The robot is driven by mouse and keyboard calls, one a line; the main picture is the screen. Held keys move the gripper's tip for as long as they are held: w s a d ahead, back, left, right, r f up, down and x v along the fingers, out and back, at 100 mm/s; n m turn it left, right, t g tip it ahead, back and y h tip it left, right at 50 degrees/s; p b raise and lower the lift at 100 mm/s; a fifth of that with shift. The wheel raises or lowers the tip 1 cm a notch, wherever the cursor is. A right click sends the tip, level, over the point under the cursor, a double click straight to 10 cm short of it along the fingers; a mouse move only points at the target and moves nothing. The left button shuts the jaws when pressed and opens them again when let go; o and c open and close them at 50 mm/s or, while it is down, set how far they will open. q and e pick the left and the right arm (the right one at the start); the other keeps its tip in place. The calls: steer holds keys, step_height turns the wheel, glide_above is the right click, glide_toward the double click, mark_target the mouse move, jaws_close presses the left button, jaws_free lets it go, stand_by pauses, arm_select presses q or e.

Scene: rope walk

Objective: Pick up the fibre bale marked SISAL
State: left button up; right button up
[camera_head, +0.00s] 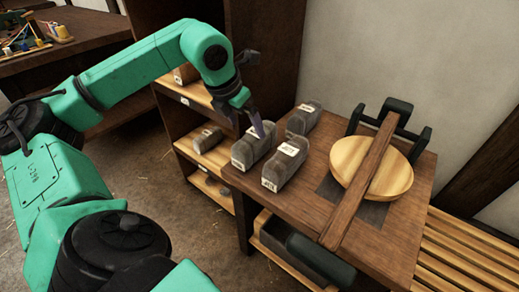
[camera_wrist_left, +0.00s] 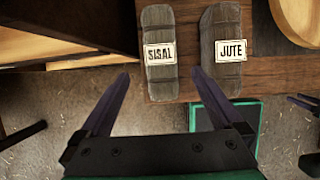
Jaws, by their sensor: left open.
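The grey-brown bale marked SISAL (camera_wrist_left: 160,25) lies at the table edge in the left wrist view, its white label facing me. I take it to be the left bale of the front pair in the head view (camera_head: 254,148). My left gripper (camera_wrist_left: 161,76) is open and empty, its fingertips on either side of the near end of the SISAL bale in the picture, short of the bale's body. In the head view the left gripper (camera_head: 248,120) hangs over or beside that bale; contact cannot be told.
A similar bale marked JUTE (camera_wrist_left: 222,30) lies close to the right of SISAL. A third bale (camera_head: 304,118) sits behind them. A round wooden disc (camera_head: 370,168) and a long beam (camera_head: 358,180) occupy the table's right. A shelf unit (camera_head: 180,155) stands at left.

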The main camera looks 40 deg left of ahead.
mark_target(255, 142)
arm_select(q)
steer(key=b+x, duration=0.1)
steer(key=x, duration=0.5)
steer(key=shift+w+d+f, duration=0.1)
steer(key=shift+f, duration=0.25)
steer(key=x, duration=0.3)
steer(key=shift+w+f+b, duration=0.1)
steer(key=shift+f+b, duration=0.05)
steer(key=shift+b, duration=0.15)
steer(key=shift+c, duration=0.3)
arm_select(e)
steer(key=shift+w+a+r+t+y, duration=0.2)
steer(key=shift+w+a+t, duration=0.1)
steer(key=shift+a, duration=0.2)
steer(key=shift+w+a+r+t+y, duration=0.2)
steer(key=shift+w+a+t, duration=0.1)
steer(key=shift+a, duration=0.2)
arm_select(q)
steer(key=c, duration=1.5)
steer(key=shift+o, duration=0.2)
